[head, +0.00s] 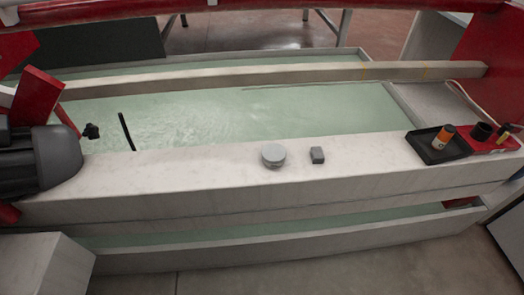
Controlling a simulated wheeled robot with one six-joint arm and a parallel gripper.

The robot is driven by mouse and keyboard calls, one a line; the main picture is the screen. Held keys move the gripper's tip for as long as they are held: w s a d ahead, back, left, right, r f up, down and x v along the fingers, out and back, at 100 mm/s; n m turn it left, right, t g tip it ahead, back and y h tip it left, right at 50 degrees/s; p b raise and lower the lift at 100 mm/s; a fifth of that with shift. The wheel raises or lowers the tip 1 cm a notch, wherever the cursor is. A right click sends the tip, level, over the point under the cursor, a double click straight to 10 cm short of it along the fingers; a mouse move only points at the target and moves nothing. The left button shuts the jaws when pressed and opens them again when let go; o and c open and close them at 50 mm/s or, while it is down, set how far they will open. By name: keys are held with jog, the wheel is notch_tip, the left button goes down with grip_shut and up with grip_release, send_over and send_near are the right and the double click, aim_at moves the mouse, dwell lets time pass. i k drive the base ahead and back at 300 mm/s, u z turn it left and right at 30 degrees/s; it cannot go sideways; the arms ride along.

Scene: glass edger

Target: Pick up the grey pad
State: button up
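Two small grey things lie on the white ledge (215,175) near the middle of the head view. One is a small dark grey block (317,155), roughly box-shaped, which may be the grey pad. Left of it, a short gap apart, is a round light grey disc-like thing (273,155) with a pale top. I cannot tell for certain which is the pad. Both are fully visible and nothing touches them. My gripper is not in view.
A black tray (425,152) on the ledge at right holds an orange-and-white cylinder (443,137). A black cup (482,132) stands beside it on a red surface. A dark grey motor (45,160) sits at left. The ledge between motor and disc is clear.

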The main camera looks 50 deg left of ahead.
aim_at(317, 152)
jog(key=u, duration=1.3)
jog(key=i, duration=1)
jog(key=z, duration=0.05)
